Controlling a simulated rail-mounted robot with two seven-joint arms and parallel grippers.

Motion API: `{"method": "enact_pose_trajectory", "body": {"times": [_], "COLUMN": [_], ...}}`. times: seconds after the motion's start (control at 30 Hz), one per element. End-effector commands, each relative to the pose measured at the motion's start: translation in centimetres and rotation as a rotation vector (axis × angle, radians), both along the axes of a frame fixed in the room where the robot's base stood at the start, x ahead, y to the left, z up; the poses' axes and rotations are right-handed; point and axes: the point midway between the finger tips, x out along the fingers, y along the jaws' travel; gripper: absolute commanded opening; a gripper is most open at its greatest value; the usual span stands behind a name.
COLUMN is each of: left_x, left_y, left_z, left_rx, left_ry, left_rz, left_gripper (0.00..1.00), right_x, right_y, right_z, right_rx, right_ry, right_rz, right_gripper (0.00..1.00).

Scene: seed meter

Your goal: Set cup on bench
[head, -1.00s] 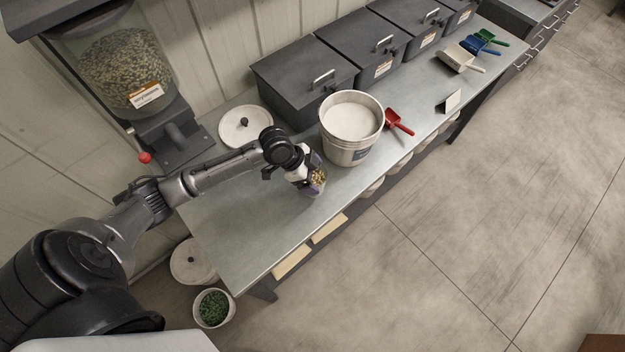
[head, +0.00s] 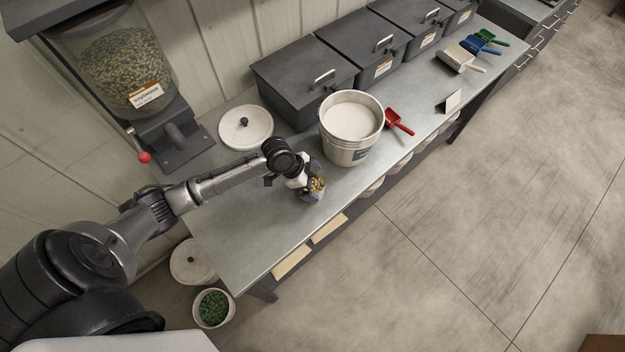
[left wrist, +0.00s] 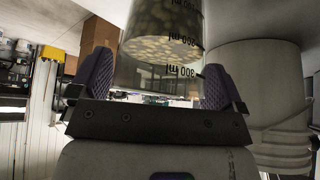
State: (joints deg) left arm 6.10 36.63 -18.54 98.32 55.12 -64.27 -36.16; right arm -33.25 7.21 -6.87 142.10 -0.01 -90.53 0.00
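A clear cup (head: 318,185) with tan seeds in it is at my left gripper (head: 307,190), over the front part of the metal bench (head: 240,225). In the left wrist view the cup (left wrist: 160,55) shows volume marks and stands between the two purple finger pads of the left gripper (left wrist: 160,85). Both pads appear to touch its sides, so the gripper looks shut on it. The fingers hide part of the cup, and I cannot tell whether its base touches the bench. My right gripper is not in view.
A white bucket (head: 351,150) stands close to the right of the cup. A round white lid (head: 246,128) lies behind, near the seed dispenser (head: 110,70). A red scoop (head: 398,121) lies beyond the bucket. The bench is clear to the left and front.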

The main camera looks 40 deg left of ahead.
Motion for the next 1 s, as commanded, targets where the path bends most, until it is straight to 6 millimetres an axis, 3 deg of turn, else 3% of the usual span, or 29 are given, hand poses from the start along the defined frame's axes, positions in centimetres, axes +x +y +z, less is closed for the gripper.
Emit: {"method": "enact_pose_trajectory", "body": {"times": [0.37,1.0], "left_x": [-0.1,-3.5], "left_y": [0.2,4.5], "left_z": [0.6,9.1], "left_rx": [0.001,0.001], "left_ry": [0.0,0.001], "left_rz": [0.001,0.0], "left_gripper": [1.0,1.0], "right_x": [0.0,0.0], "right_y": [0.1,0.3], "right_z": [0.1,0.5], "right_rx": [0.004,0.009], "right_ry": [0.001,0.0], "right_rz": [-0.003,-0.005], "right_gripper": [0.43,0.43]}}
